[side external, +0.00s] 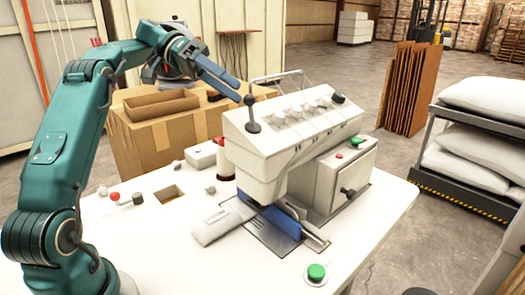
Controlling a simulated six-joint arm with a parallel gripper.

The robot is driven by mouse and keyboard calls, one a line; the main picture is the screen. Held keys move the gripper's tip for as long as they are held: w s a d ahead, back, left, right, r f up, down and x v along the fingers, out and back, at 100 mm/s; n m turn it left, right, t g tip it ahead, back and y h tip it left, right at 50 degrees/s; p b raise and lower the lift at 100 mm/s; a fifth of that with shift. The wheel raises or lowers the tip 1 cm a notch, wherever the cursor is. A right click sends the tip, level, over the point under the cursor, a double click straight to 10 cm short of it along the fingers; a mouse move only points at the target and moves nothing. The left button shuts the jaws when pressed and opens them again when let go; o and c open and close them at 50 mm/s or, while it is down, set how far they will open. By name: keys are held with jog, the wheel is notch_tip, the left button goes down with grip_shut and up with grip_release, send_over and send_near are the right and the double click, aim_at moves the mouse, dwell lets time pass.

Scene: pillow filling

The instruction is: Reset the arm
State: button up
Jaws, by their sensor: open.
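My teal arm reaches up from the left and bends over toward the cardboard box behind the table. My gripper (222,82), with long blue-grey fingers, is raised near the top left of the white sewing machine (290,135). It is open, and I see nothing held in it. The gap between the fingers is hard to make out at this angle. The fingertips are close to the machine's black-knobbed lever (252,114) in the picture; I cannot tell how far apart they are in depth.
A blue piece (278,222) lies under the machine head. An open cardboard box (160,130) stands behind. White pillows (475,150) lie on a rack at right.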

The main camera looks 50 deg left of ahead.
jog(key=shift+w+d+r, duration=0.1)
jog(key=shift+d+r, duration=0.05)
jog(key=shift+r, duration=0.2)
jog(key=shift+n+t+y, duration=0.3)
jog(key=shift+n+t, duration=0.2)
jog(key=shift+n, duration=0.3)
jog(key=d+r, duration=0.3)
jog(key=d, duration=0.1)
jog(key=shift+w+d+r, duration=0.1)
jog(key=shift+w+r, duration=0.15)
jog(key=shift+r, duration=0.1)
jog(key=s+d+f+n+g+y, duration=0.25)
jog(key=s+d+f+y, duration=0.55)
jog(key=s, duration=0.4)
jog(key=s+f+t+y, duration=0.2)
jog(key=s+f, duration=0.5)
jog(key=f, duration=0.1)
jog(key=shift+a+f+y, duration=0.25)
jog(key=shift+a+y, duration=0.1)
jog(key=shift+y, duration=0.05)
jog(key=shift+s+m, duration=0.1)
jog(key=shift+m, duration=0.15)
